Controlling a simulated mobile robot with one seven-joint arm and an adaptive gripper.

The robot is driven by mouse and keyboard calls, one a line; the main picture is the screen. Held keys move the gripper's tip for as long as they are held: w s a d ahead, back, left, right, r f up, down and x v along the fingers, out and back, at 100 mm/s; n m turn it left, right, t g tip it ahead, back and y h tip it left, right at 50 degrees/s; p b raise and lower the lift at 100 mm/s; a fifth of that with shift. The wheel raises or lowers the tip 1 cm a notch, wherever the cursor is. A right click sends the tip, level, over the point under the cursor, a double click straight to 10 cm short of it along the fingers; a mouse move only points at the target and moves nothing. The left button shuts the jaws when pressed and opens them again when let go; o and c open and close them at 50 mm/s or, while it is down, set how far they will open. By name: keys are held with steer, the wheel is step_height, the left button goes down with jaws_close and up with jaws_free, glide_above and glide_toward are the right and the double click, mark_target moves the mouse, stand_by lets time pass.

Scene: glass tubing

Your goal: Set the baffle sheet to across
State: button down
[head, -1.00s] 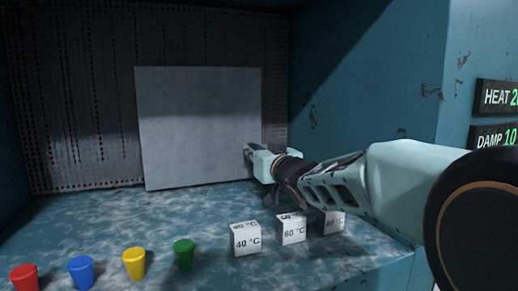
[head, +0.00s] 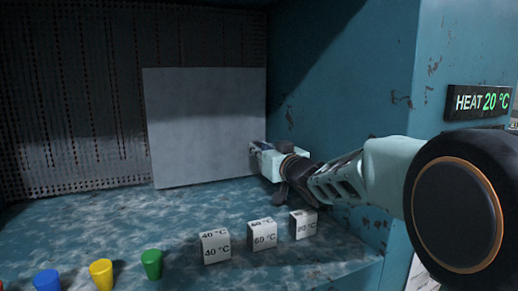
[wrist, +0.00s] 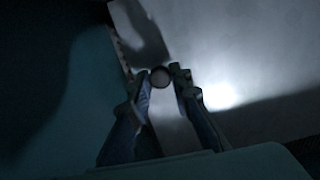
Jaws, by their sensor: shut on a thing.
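The baffle sheet (head: 205,125) is a flat pale grey panel standing upright on the mottled blue shelf in the head view. Its right edge is close to the back right corner of the alcove. My gripper (head: 254,152) is at the sheet's right edge, about mid-height or lower. In the wrist view the fingers (wrist: 160,77) are shut on a small round knob or post (wrist: 160,78), with the pale sheet (wrist: 250,45) behind it. How the knob joins the sheet is hard to make out in the dark.
White blocks marked 40 °C (head: 216,247), 60 °C (head: 262,235) and a third (head: 303,225) stand below my arm. Yellow (head: 101,272), blue (head: 47,280) and green (head: 151,264) cups line the shelf front. The blue side wall (head: 335,110) is close at right.

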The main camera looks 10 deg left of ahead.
steer(key=shift+r, duration=0.2)
steer(key=c, duration=1.7)
jaws_free()
steer(key=shift+f, duration=0.1)
steer(key=shift+c, duration=0.2)
glide_toward(252, 110)
steer(key=x, duration=0.4)
steer(key=shift+w+a, duration=0.1)
steer(key=shift+w, duration=0.3)
